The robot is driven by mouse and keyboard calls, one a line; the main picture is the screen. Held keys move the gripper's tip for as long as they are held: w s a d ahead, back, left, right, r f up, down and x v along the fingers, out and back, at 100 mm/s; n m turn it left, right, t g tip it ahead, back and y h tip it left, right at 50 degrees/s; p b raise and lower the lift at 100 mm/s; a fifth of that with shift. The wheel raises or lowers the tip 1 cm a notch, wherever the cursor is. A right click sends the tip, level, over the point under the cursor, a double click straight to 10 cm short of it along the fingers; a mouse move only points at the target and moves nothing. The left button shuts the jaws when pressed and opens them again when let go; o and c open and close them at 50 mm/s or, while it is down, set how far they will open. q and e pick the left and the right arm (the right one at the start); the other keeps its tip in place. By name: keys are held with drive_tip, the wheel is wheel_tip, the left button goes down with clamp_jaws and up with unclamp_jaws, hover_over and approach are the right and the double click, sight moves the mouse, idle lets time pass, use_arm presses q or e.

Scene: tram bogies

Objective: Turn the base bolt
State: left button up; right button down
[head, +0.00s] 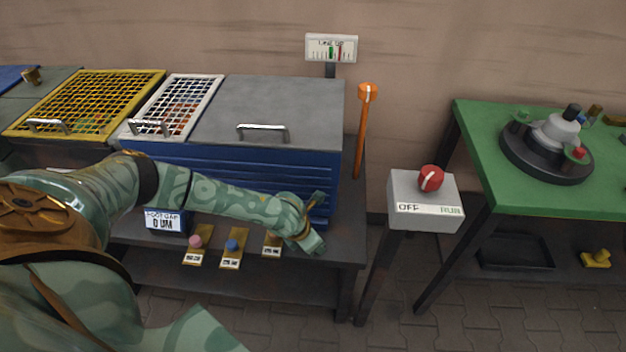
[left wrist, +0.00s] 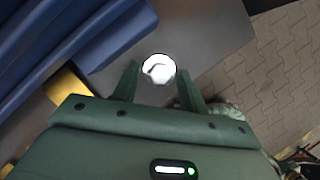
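A bright, round bolt head (left wrist: 158,68), which I take to be the base bolt, shows in the left wrist view over a dark grey surface. My left gripper (left wrist: 158,82) is open, with one finger on either side of the bolt's near edge. Small gaps seem to show between fingers and bolt; I cannot tell whether they touch. In the head view my left gripper (head: 312,222) is low at the front right corner of the blue ribbed machine (head: 250,172). The bolt is not visible there, hidden by the gripper. My right gripper is out of view.
Three brass tags (head: 230,260) lie on the bench left of the gripper, near a foot gap display (head: 165,220). An orange-topped lever (head: 367,95) stands behind. A switch box (head: 425,205) with a red knob and a green table (head: 490,150) stand right.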

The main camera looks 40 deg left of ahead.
use_arm(q)
drive_tip(key=shift+w, duration=0.1)
drive_tip(key=shift+r, duration=0.2)
drive_tip(key=p+v, duration=0.7)
drive_tip(key=v, duration=0.9)
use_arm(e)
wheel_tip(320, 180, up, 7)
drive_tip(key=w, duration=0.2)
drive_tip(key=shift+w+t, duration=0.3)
use_arm(q)
drive_tip(key=shift+f, duration=0.1)
